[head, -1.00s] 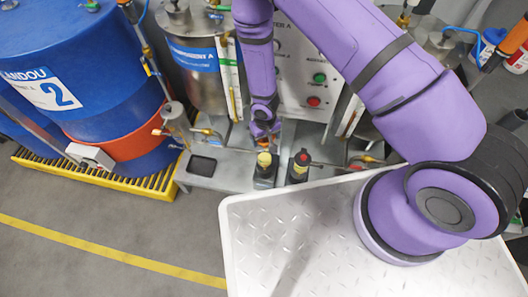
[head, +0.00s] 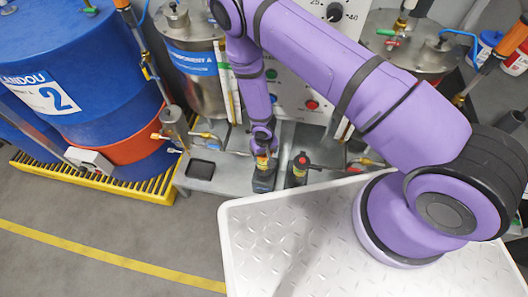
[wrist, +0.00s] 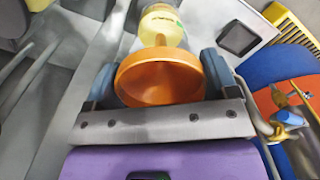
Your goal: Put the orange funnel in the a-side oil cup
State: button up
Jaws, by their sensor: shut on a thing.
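My gripper (wrist: 160,76) is shut on the orange funnel (wrist: 158,82), with one blue finger on each side of its wide mouth. In the wrist view the funnel's spout points at a pale yellow cup (wrist: 161,24), which looks like the a-side oil cup. I cannot tell whether the spout tip is inside the cup or just above it. In the head view my gripper (head: 263,148) is right over this cup (head: 262,163), which stands on a dark base. The funnel is mostly hidden there.
A similar dark unit with a red top (head: 301,161) stands close to the right. A square black tray (head: 200,169) lies on the metal bench to the left. Blue drums (head: 85,75) and the tank marked A (head: 190,58) stand behind and left.

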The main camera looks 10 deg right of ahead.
jog(key=shift+f, duration=0.6)
jog(key=o, duration=0.8)
notch_tip(320, 180, up, 13)
jog(key=shift+r, duration=0.1)
